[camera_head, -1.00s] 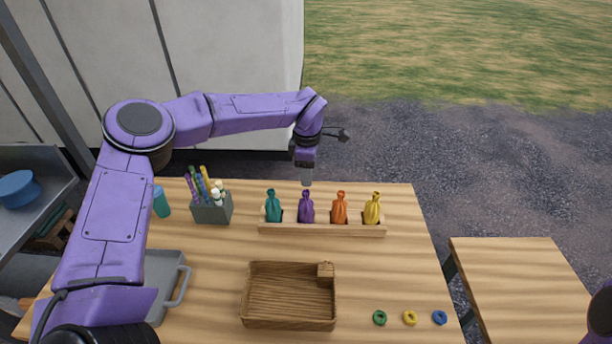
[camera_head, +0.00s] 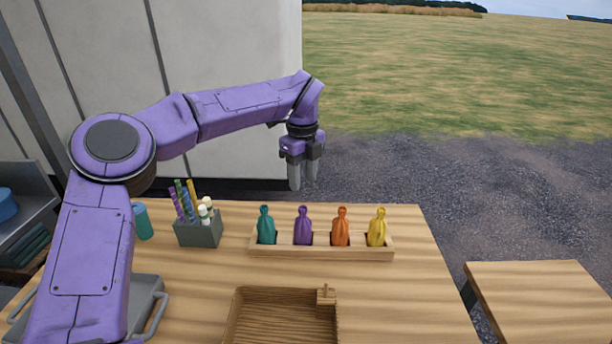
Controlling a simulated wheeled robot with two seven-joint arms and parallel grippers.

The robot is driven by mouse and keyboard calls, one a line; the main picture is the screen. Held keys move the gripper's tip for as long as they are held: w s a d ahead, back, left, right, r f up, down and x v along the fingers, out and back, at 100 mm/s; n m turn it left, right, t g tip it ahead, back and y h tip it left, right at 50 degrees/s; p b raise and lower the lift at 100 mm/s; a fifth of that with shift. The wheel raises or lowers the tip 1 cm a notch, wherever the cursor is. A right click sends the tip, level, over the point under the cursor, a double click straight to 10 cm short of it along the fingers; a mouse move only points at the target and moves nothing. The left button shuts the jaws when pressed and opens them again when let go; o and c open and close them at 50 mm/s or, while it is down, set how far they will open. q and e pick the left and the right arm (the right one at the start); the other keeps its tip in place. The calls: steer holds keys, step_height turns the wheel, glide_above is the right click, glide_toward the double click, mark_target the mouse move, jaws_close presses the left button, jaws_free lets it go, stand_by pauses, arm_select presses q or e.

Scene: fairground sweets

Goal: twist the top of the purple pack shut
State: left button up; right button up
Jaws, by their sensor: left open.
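The purple pack (camera_head: 303,229) stands upright in a wooden rack (camera_head: 320,252) on the table. Its neck is narrow and its top flares a little; whether it is twisted is too small to tell. A teal pack (camera_head: 266,228) is on its left, and an orange pack (camera_head: 341,229) and a yellow pack (camera_head: 377,229) are on its right. My left gripper (camera_head: 302,186) points down above and behind the purple pack, with its two fingers apart and nothing between them. It does not touch the pack. My right gripper is not in view.
A grey holder (camera_head: 199,235) with striped sticks and white-topped items stands left of the rack, beside a teal cup (camera_head: 142,222). A wooden tray (camera_head: 236,310) lies in front. A grey tray (camera_head: 150,290) is at the left, partly behind my arm. A second table (camera_head: 540,295) is at the right.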

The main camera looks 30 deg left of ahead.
mark_target(303, 207)
arm_select(q)
step_height(303, 207, down, 9)
steer(key=b, duration=0.6)
steer(key=shift+r+b, duration=0.1)
steer(key=shift+b, duration=0.3)
steer(key=c, duration=0.7)
